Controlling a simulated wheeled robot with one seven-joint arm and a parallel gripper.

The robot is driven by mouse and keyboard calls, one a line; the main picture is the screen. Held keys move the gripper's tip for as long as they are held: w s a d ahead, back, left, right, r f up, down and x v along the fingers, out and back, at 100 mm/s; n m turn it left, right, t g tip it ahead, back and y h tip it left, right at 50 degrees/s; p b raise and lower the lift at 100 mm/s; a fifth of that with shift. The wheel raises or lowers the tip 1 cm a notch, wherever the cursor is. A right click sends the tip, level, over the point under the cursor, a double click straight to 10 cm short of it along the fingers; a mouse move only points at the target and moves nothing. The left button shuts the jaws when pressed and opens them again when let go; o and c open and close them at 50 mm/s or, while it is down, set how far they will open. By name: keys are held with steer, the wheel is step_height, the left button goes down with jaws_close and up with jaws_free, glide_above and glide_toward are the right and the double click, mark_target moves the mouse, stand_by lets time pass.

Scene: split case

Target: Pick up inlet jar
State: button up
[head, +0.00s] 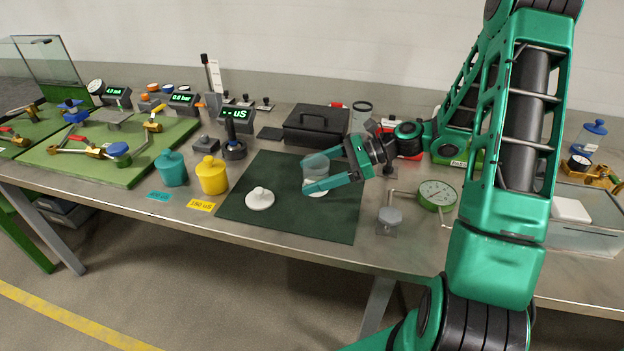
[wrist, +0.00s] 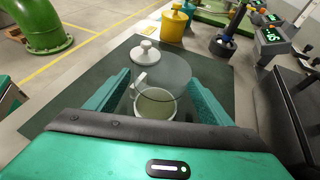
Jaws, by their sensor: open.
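A clear, see-through jar (head: 317,162) with a pale bottom stands upright on the dark green mat (head: 335,224); no label on it can be read, but it fits the inlet jar. In the wrist view the jar (wrist: 162,72) sits between my two green fingers. My gripper (head: 308,174) is open, reaching in low from the right with one finger on each side of the jar. I cannot tell whether either finger touches it. A white knobbed lid (head: 260,199) lies on the mat left of the jar, apart from it.
A yellow pot (head: 212,176) and a teal pot (head: 172,169) stand left of the mat. A black case (head: 316,127) stands behind it. The front of the mat is clear.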

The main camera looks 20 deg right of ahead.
steer(key=shift+x, duration=1.7)
steer(key=shift+w, duration=0.1)
steer(key=c, duration=1.2)
steer(key=shift+r, duration=0.15)
steer(key=shift+r, duration=1.3)
steer(key=shift+a+r, duration=0.1)
steer(key=shift+r, duration=0.7)
steer(key=s+a+r, duration=0.6)
steer(key=s+a, duration=0.2)
steer(key=shift+r, duration=0.3)
